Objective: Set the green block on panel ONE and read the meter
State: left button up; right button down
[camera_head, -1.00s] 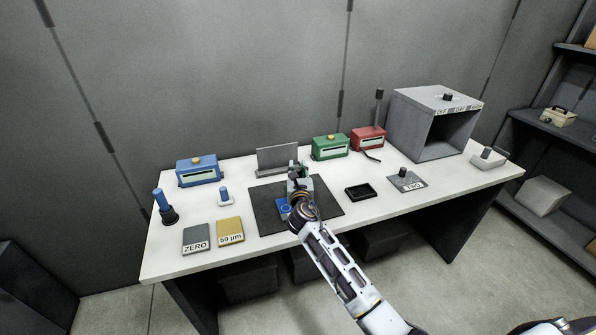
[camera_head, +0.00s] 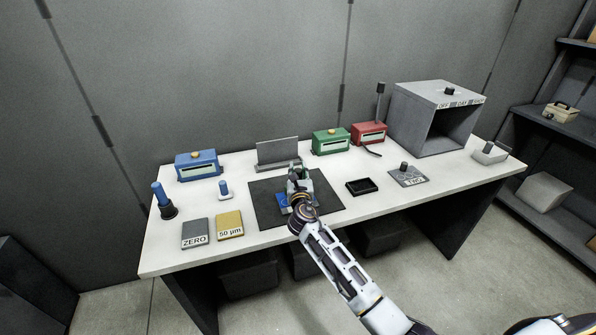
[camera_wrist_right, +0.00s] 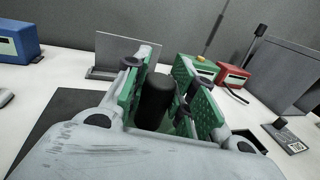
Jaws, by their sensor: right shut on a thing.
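My right gripper (camera_head: 298,174) is over the dark mat in the middle of the table. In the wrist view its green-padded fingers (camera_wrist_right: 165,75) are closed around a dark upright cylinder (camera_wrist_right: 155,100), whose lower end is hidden. A green box (camera_head: 331,144) with a yellow knob and a pale window stands at the back, apart from the gripper; the finger partly covers it in the wrist view (camera_wrist_right: 204,66). No ONE label is readable; a blue piece (camera_head: 283,205) shows beside the gripper. A panel labelled TWO (camera_head: 415,181) with a dark knob lies to the right. My left gripper is out of view.
A blue box (camera_head: 198,166) and a red box (camera_head: 368,135) stand along the back. A grey plate stand (camera_head: 278,153) is behind the mat (camera_head: 325,205). A black tray (camera_head: 361,187) and a grey oven (camera_head: 400,115) are to the right. ZERO and 50 µm plates (camera_head: 229,225) lie front left.

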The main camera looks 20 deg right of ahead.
jog(key=shift+f+b, duration=1.5)
jog(key=shift+f, duration=0.75)
jog(key=shift+f+b, duration=0.3)
jog(key=shift+f, duration=0.15)
jog(key=shift+f, duration=0.2)
dwell(1.2)
jog(key=shift+r+p, duration=2.8)
jog(key=shift+r, duration=0.1)
jog(key=shift+r+p, duration=1.15)
jog(key=shift+r, duration=0.15)
jog(key=shift+f, duration=0.1)
